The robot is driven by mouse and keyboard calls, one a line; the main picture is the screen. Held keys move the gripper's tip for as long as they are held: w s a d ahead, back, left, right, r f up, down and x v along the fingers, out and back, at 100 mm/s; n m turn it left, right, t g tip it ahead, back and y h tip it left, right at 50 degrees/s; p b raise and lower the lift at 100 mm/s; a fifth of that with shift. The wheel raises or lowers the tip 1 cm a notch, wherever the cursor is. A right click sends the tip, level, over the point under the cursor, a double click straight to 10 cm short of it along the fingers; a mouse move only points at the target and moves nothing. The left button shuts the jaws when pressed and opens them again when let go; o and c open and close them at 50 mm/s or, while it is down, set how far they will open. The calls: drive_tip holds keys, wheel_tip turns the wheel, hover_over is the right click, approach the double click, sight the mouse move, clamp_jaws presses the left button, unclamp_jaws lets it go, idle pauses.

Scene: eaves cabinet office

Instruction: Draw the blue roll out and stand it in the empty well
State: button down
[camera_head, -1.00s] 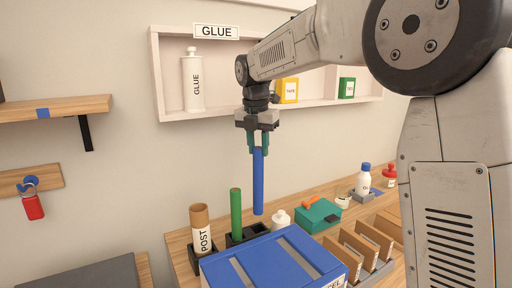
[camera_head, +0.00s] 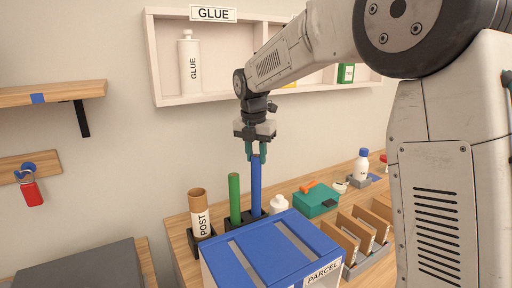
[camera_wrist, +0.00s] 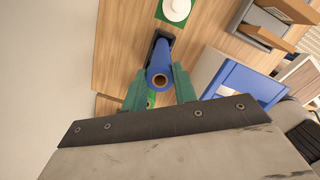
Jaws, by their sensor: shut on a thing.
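My gripper (camera_head: 256,153) points down and is shut on the upper end of the blue roll (camera_head: 256,187). The roll is upright, and in the wrist view its open top (camera_wrist: 159,80) lies between my two green fingers. Its lower end meets the black stand (camera_head: 247,217), just right of the green roll (camera_head: 235,198). I cannot tell whether it is inside a well or just above it. The green roll stands upright in the stand.
A blue-topped PARCEL box (camera_head: 275,250) stands close in front of the stand. A brown POST tube (camera_head: 199,215) stands to the left, and a white bottle (camera_head: 279,205) to the right. A teal box (camera_head: 316,201) and wooden dividers (camera_head: 360,232) lie further right. The GLUE shelf (camera_head: 215,97) hangs behind.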

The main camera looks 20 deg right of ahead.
sight(256, 166)
drive_tip(key=shift+f, duration=1.9)
drive_tip(key=c, duration=0.6)
unclamp_jaws()
drive_tip(key=shift+c, duration=0.2)
drive_tip(key=shift+r, duration=4)
